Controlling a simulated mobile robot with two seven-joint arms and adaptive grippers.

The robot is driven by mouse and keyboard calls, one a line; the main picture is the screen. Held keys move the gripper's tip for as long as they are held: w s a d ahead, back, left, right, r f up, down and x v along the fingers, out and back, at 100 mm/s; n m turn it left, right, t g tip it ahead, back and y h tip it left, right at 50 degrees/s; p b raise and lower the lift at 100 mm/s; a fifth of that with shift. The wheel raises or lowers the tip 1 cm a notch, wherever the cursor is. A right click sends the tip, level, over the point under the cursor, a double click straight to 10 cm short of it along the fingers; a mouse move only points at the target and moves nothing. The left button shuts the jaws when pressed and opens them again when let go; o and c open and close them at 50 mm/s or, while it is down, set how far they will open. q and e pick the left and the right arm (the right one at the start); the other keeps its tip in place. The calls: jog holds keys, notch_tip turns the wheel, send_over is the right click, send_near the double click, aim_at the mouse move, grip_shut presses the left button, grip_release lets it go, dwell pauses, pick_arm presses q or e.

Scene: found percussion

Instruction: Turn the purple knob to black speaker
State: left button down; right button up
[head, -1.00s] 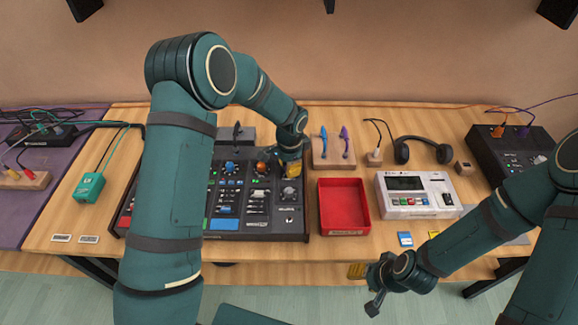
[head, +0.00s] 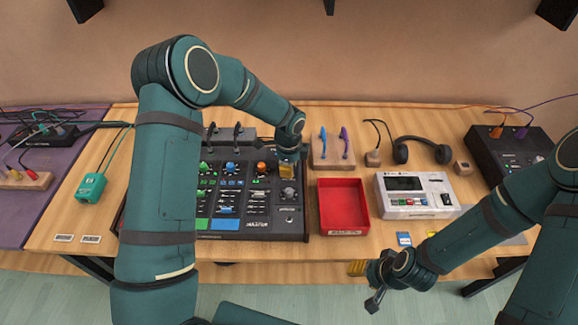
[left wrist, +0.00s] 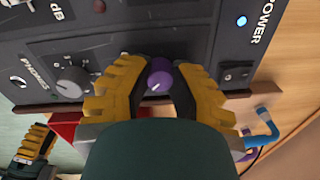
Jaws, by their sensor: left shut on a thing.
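The purple knob (left wrist: 160,76) sits on the black mixer panel (left wrist: 130,35), between the fingers of my left gripper (left wrist: 158,90) in the left wrist view. Its white pointer line faces the lower left of that view. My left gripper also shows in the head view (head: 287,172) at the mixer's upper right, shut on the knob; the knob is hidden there. My right gripper (head: 366,286) is open and empty, in front of the table edge. Black box shapes that look like speakers show at the top left (head: 85,8) and top right (head: 557,12).
A red tray (head: 343,207) stands right of the mixer, with a white device (head: 417,195) beside it. A grey knob (left wrist: 73,82) and a power switch (left wrist: 236,72) flank the purple knob. Blue and purple plugs stand on a wooden block (head: 330,157) behind the tray.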

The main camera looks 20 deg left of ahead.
pick_arm(q)
jog(key=shift+s+d+f, duration=0.1)
dwell(0.3)
jog(key=c, duration=0.8)
grip_release()
jog(key=shift+o, duration=0.2)
jog(key=shift+r, duration=0.4)
notch_tip(320, 180, up, 11)
jog(key=shift+s+r, duration=0.15)
jog(key=shift+s, duration=0.05)
